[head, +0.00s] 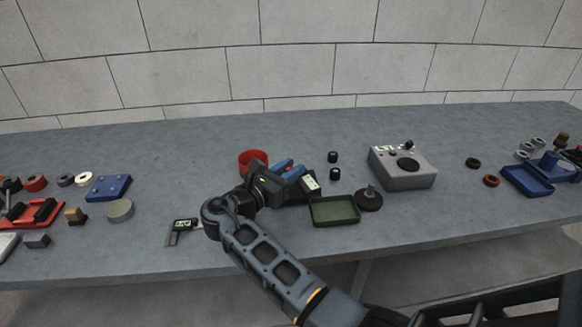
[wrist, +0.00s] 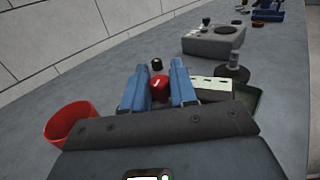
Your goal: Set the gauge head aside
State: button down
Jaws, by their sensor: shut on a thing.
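My gripper (head: 290,170) is low over the middle of the bench, pointing away to the right. In the wrist view its two blue fingers (wrist: 163,88) are shut on a small red part, which I take to be the gauge head (wrist: 160,87). Only its upper part shows between the fingers; in the head view the gripper hides it. Just right of the fingers is a dark block with a white labelled face (head: 311,181), also in the wrist view (wrist: 208,92). I cannot tell whether the held part touches the bench.
A red cup (head: 245,157) stands close behind my gripper. An olive tray (head: 334,222) and a dark disc with a post (head: 369,201) are to the right. Two black knobs (head: 334,157) lie behind, and a grey box (head: 402,175) stands further right.

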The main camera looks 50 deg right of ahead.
jog(key=shift+a+m+g, duration=0.25)
jog(key=shift+m+g, duration=0.55)
jog(key=shift+g, duration=0.5)
jog(key=c, duration=1)
grip_release()
jog(key=shift+a, duration=0.1)
jog(key=a, duration=0.2)
jog(key=a+b, duration=0.1)
jog(key=a, duration=0.2)
jog(key=w+a, duration=0.1)
jog(key=a, duration=0.1)
jog(key=shift+w+a, duration=0.1)
jog(key=shift+a, duration=0.2)
jog(key=shift+a+f, duration=0.1)
